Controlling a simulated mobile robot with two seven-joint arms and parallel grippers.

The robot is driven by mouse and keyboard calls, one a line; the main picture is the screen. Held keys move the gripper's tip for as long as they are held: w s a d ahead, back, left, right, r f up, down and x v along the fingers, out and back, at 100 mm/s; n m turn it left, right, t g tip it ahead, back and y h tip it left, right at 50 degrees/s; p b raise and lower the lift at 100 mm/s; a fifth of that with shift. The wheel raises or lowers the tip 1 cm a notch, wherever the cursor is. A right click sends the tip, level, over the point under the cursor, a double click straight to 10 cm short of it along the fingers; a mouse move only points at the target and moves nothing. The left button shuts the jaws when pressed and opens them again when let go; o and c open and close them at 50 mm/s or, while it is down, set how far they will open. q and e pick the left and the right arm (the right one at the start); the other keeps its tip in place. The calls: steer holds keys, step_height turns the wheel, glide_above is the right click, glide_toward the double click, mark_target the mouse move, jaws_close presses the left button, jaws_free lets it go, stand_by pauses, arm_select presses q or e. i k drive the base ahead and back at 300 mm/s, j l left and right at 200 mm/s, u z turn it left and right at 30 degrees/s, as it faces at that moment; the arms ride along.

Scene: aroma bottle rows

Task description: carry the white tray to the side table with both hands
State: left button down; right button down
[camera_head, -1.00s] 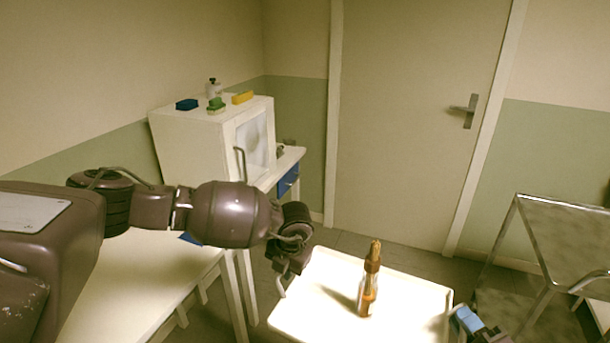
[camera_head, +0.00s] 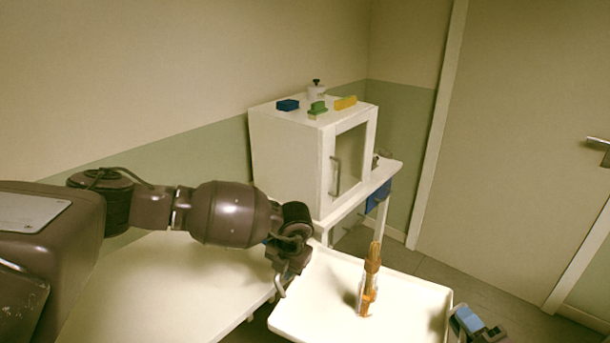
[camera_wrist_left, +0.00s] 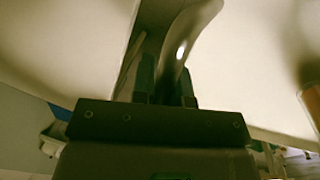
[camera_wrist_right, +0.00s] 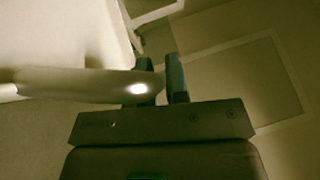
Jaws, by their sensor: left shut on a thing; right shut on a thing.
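The white tray (camera_head: 410,310) is held in front of me at the bottom of the head view, with its near edge cut off. An amber-and-clear bottle (camera_head: 368,285) with an orange-brown top stands on it. My left gripper (camera_head: 281,284) is at the tray's left edge. The left wrist view shows its fingers (camera_wrist_left: 167,82) shut on a curved tray handle (camera_wrist_left: 185,40). My right gripper (camera_head: 462,322) is at the tray's right edge. The right wrist view shows its fingers (camera_wrist_right: 160,80) shut on the other handle (camera_wrist_right: 80,84).
A white table (camera_head: 170,285) lies on the left under my left arm, close to the tray. Behind it, a white cabinet (camera_head: 285,165) stands on another white table (camera_head: 385,172), with small coloured items on top. A door (camera_head: 510,150) is at the right, with floor before it.

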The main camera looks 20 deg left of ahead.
mark_target(175, 277)
steer(key=i+j+u, duration=0.1)
steer(key=i+u, duration=0.15)
steer(key=u, duration=0.25)
steer(key=i+u, duration=0.25)
steer(key=u, duration=0.25)
steer(key=i+l+u, duration=0.1)
steer(key=i+u, duration=0.15)
steer(key=u, duration=0.25)
steer(key=i+l+u, duration=0.2)
steer(key=u, duration=0.3)
